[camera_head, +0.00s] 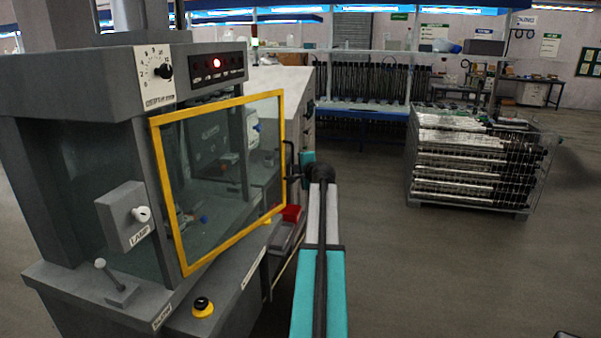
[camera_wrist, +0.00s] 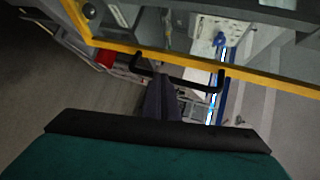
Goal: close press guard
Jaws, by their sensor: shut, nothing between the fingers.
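The press guard (camera_head: 227,238) is a clear panel in a yellow frame on the front of the grey press (camera_head: 70,120). I cannot tell from these views how far it stands from its closed position. Its black handle (camera_head: 288,158) is on the right edge in the head view. In the wrist view, the yellow frame (camera_wrist: 265,78) crosses the top and the handle (camera_wrist: 190,87) stands out from it. My gripper (camera_head: 297,178) is shut and empty, close to the handle; its dark fingers (camera_wrist: 160,88) overlap the handle in the wrist view. Whether they touch is unclear.
The press carries a lamp box (camera_head: 125,215), a small lever (camera_head: 115,285) and a yellow-and-black button (camera_head: 203,306). A red bin (camera_head: 291,213) sits behind the guard's lower right. A wire crate of tubes (camera_head: 470,165) stands at right. The floor between is clear.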

